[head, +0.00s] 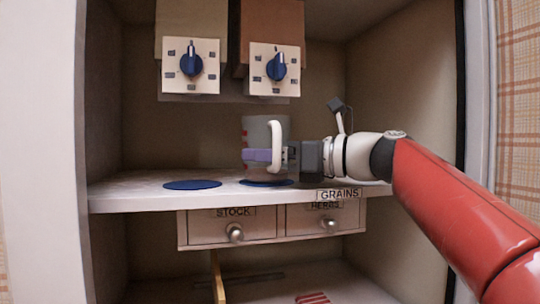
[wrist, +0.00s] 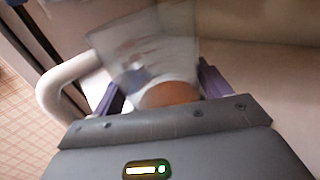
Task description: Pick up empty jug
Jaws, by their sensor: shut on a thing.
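A grey, see-through jug (head: 256,130) with a white handle (head: 275,141) is upright over the right blue disc (head: 266,183) on the shelf. I cannot tell whether its base touches the disc. My gripper (head: 264,156) reaches in from the right, its purple fingers shut on the jug's body. In the wrist view the jug (wrist: 150,50) sits between the purple fingers, with its handle (wrist: 52,92) to the left. A round orange-brown patch shows at the jug there; the picture is blurred and I cannot tell what it is.
A second blue disc (head: 192,185) lies bare to the left on the white shelf (head: 130,194). Two dispensers with blue knobs (head: 191,65) (head: 277,66) hang above. Drawers labelled STOCK (head: 234,226) and HERBS (head: 325,220) are below. Cabinet walls enclose both sides.

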